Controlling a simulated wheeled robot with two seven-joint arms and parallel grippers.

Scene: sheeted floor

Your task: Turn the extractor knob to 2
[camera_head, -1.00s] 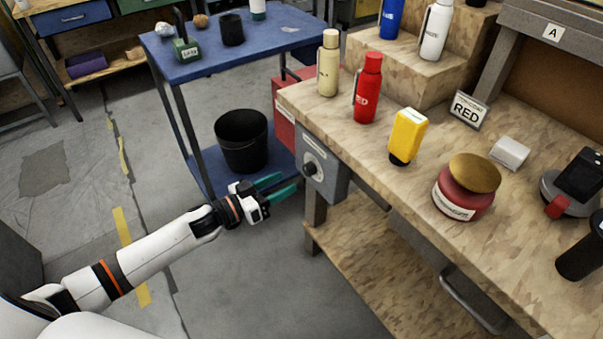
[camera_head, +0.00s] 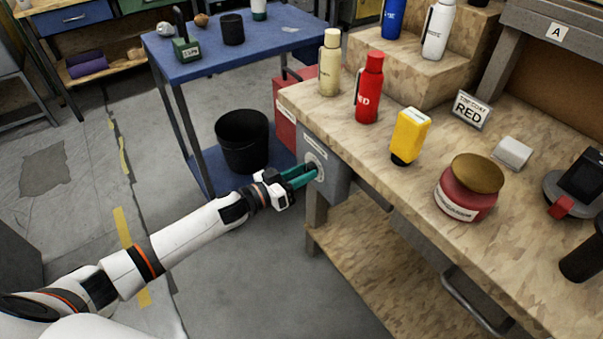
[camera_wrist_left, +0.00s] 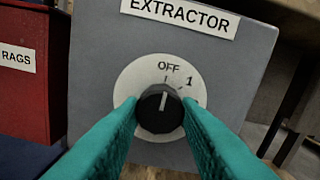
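The extractor knob (camera_wrist_left: 159,108) is black and round with a white pointer line, on a white dial (camera_wrist_left: 128,84) below the EXTRACTOR label (camera_wrist_left: 180,14). The pointer is nearly upright, toward the OFF mark; the 1 mark is to its right, and a 2 is not visible. The grey extractor box (camera_head: 338,180) hangs at the bench's left end. My left gripper (camera_head: 313,172) reaches it, and in the left wrist view its teal fingers (camera_wrist_left: 160,104) stand at both sides of the knob, seemingly touching it. The fingers hide the lower dial. My right gripper is not in view.
A red box labelled RAGS (camera_wrist_left: 22,75) stands left of the extractor box. The wooden bench (camera_head: 390,190) above holds bottles and a red jar (camera_head: 467,190). A blue cart (camera_head: 200,68) and a black bin (camera_head: 242,142) are close behind my left arm.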

